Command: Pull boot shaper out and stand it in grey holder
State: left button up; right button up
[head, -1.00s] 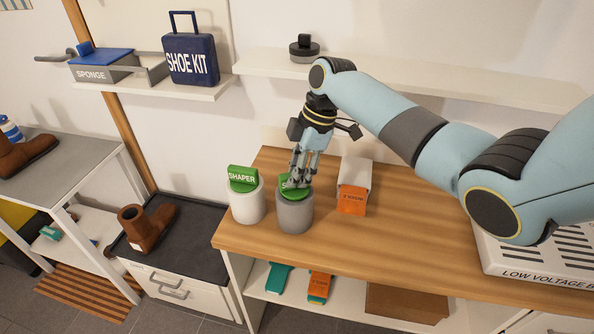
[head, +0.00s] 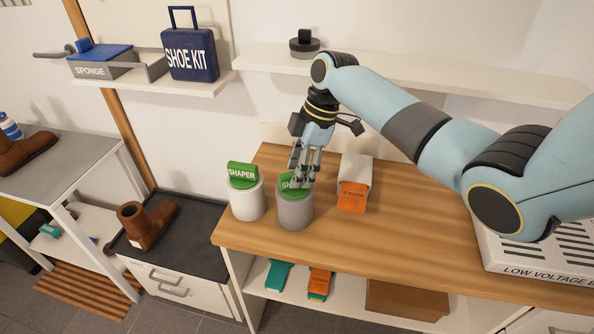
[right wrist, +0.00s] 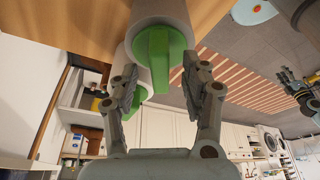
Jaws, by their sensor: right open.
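A green shaper (head: 291,183) stands upright in the grey holder (head: 295,212) on the wooden counter. My right gripper (head: 303,183) is over it with its fingers apart, one on each side. In the right wrist view the green shaper (right wrist: 160,55) shows between and beyond the open fingertips (right wrist: 170,95); I cannot tell whether they touch it. Another green shaper (head: 242,174) stands in the white holder (head: 248,202) just left. A brown boot (head: 147,226) stands on the dark cabinet top. A dark gripper-like shape, probably my left gripper (right wrist: 286,78), is at the right wrist view's right edge.
An orange-fronted box (head: 352,197) is right of the grey holder on the counter (head: 400,235). A low-voltage box (head: 540,265) is at the right. Shelves with a shoe kit (head: 190,55) and a sponge box (head: 100,65) hang behind. Counter front is clear.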

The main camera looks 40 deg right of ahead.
jog(key=v, duration=1.1)
dwell(0.4)
